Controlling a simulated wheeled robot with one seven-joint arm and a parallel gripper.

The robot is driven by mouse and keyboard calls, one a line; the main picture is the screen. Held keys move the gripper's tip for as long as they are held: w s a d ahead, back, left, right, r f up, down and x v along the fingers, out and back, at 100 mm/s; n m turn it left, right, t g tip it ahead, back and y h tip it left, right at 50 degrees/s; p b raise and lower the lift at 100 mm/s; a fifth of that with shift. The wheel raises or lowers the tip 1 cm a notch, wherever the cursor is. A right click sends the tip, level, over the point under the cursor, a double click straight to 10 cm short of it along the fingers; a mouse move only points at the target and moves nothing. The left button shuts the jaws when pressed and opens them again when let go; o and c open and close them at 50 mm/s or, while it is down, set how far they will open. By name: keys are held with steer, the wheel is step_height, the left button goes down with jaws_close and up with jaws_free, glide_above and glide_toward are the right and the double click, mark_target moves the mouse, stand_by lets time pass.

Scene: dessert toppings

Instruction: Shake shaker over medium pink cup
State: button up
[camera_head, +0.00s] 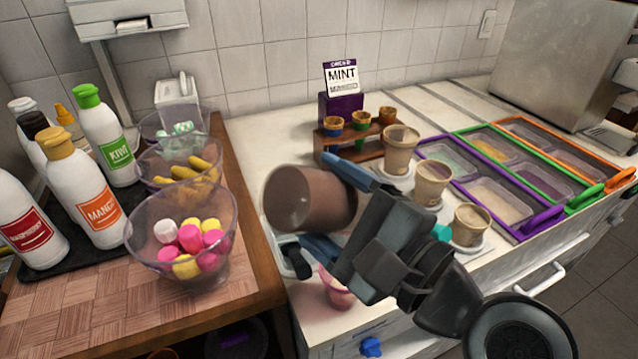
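My gripper (318,202) has its two blue fingers on either side of a brown cylindrical shaker (300,198) and is shut on it. The shaker is tipped on its side above the counter, with its round end toward the left. A small translucent pink cup (338,290) stands on the counter below the gripper, under and slightly right of the shaker. My gripper hides part of the cup's upper right side. I cannot see inside the cup or tell its size against others.
Paper cups (432,184) and topping trays (495,200) are to the right. Left are a glass bowl of marshmallows (142,242) and sauce bottles (90,200). A dark object (297,262) sits left of the cup.

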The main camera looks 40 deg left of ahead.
mark_target(348, 190)
steer(key=shift+w+f+m+p, duration=0.4)
steer(key=shift+w+m+p, duration=0.1)
steer(key=shift+m+p, duration=0.3)
steer(key=shift+w+f+m+p, duration=0.35)
steer(key=shift+w+m+p, duration=0.1)
steer(key=shift+m+p, duration=0.35)
steer(key=shift+w+d+f+m, duration=0.1)
steer(key=shift+w+f+m, duration=0.55)
steer(key=shift+m, duration=0.25)
steer(key=shift+w+f+m, duration=0.1)
steer(key=shift+w+m, duration=0.1)
steer(key=shift+m, duration=0.3)
steer(key=shift+r, duration=3.4)
steer(key=shift+f+b, duration=1.3)
steer(key=shift+f, duration=2.25)
steer(key=shift+r, duration=0.1)
steer(key=shift+r+p, duration=1.4)
steer(key=shift+p, duration=0.1)
steer(key=shift+r, duration=2.3)
